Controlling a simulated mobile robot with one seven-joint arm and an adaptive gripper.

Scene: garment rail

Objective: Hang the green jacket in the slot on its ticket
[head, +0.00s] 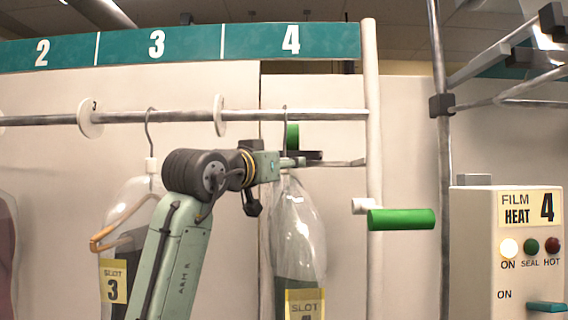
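A dark, grey-green garment in a clear plastic bag (298,225) hangs by a hook from the rail under sign 4. Its yellow ticket (305,303) reads SLOT, with the number cut off by the lower edge. Another bagged dark garment (117,255) on a wooden hanger hangs under sign 3, with a ticket (114,288) reading SLOT 3. My gripper (322,162) is side-on at the neck of the bag under sign 4, pointing right. The finger gap is unclear, and I cannot tell whether it touches the hook.
The metal rail (330,115) carries white round dividers (220,115) and ends at a pale post (372,130). A green handle (402,219) sticks out right of the post. A FILM HEAT machine (505,250) and metal frame (442,150) stand at right.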

